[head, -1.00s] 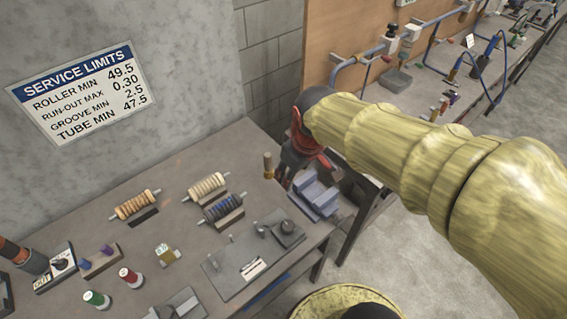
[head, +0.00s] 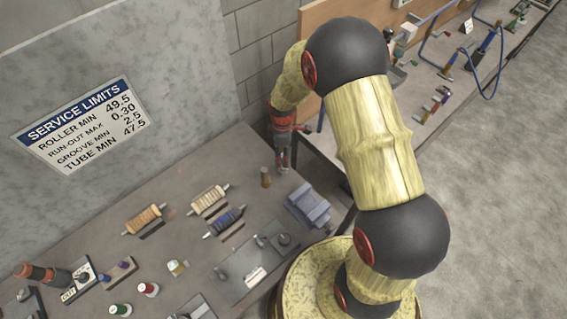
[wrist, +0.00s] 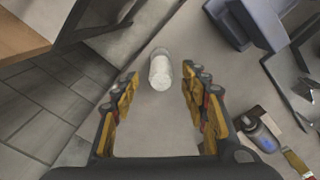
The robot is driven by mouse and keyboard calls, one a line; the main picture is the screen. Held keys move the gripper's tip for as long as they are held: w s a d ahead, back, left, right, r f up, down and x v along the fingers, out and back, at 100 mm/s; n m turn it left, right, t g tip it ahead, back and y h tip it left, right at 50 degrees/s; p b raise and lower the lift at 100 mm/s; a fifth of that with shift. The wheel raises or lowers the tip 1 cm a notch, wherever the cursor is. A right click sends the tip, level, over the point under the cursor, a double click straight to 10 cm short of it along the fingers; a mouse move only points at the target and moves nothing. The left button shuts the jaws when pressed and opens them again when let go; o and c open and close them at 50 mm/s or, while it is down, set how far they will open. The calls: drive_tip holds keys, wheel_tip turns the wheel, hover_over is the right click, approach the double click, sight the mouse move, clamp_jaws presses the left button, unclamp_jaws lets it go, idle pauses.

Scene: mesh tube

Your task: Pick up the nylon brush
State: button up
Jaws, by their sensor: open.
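A pale, whitish cylinder (wrist: 160,72) with a rough bright end shows between my open fingers in the wrist view. It looks like the nylon brush, but I cannot be certain. My gripper (wrist: 155,105) is open, with a yellow-and-black finger on each side, and touches nothing that I can see. In the head view my gripper (head: 283,163) hangs over the bench's far right part, partly blurred. I cannot tell whether that is the same thing as the pale cylinder.
A blue-grey vise block (head: 309,206) stands right of the gripper, near the bench's right edge; it also shows in the wrist view (wrist: 258,18). Several rollers, including a blue one (head: 224,222), lie to the left. The block wall (head: 262,75) is close behind. Bare bench surrounds the brown piece.

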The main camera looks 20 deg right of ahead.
drive_tip(key=shift+s+d+f, duration=0.1)
drive_tip(key=shift+f, duration=2.7)
drive_tip(key=shift+c, duration=1.4)
clamp_jaws()
